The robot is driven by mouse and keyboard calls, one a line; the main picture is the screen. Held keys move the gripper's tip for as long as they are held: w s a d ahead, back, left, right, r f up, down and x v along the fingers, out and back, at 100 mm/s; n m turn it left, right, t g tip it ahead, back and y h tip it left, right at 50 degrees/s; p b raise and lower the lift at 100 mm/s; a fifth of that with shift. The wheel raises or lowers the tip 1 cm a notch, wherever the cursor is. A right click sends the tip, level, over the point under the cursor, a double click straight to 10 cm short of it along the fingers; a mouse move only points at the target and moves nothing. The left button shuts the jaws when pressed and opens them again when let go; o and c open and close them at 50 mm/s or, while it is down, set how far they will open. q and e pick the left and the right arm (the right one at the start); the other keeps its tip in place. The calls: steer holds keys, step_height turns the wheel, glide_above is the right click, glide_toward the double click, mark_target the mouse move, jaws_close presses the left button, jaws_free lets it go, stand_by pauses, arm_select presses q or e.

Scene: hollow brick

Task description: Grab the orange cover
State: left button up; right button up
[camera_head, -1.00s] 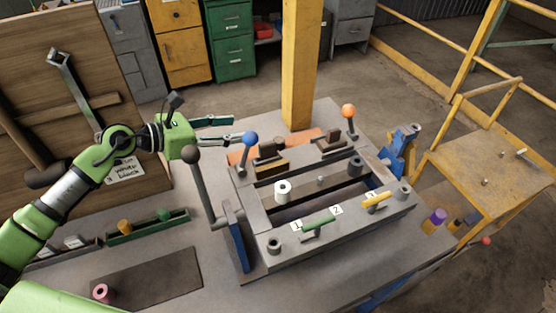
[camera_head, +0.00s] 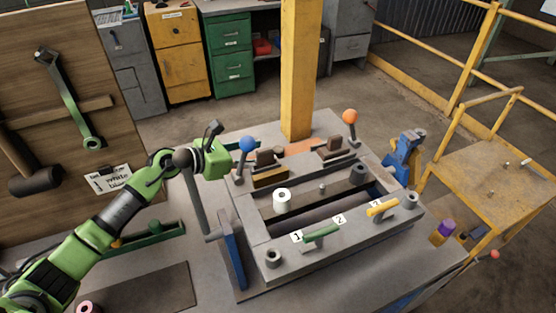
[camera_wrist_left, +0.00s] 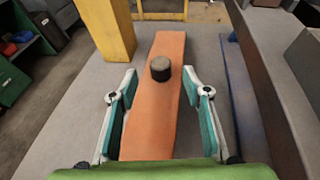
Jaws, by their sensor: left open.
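The orange cover (camera_wrist_left: 152,115) is a long flat plate with a dark round knob (camera_wrist_left: 160,68) on top. It lies behind the grey fixture, and part of its orange surface (camera_head: 299,148) shows in the head view; the rest is hidden there. My left gripper (camera_wrist_left: 160,90) is open and empty. In the left wrist view its teal-padded fingers are on both sides of the cover, with the knob between them near the tips. I cannot tell how high the fingers are above it. My right gripper is not in view.
A blue-ball lever (camera_head: 247,144) and a dark-ball lever (camera_head: 196,190) stand close to my left gripper. The yellow post (camera_head: 297,70) rises behind the cover. The grey fixture (camera_head: 345,232) fills the table's middle. An orange-ball lever (camera_head: 350,117) stands to the right.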

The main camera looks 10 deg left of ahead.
mark_target(275, 150)
arm_select(q)
steer(key=shift+w+d, duration=0.3)
steer(key=shift+d, duration=0.05)
steer(key=p+x, duration=0.1)
steer(key=x, duration=0.2)
steer(key=shift+w+d+f, duration=0.1)
steer(key=shift+w+d, duration=0.1)
steer(key=shift+w+d+f, duration=0.2)
steer(key=shift+d, duration=0.05)
steer(key=shift+a, duration=0.1)
jaws_close()
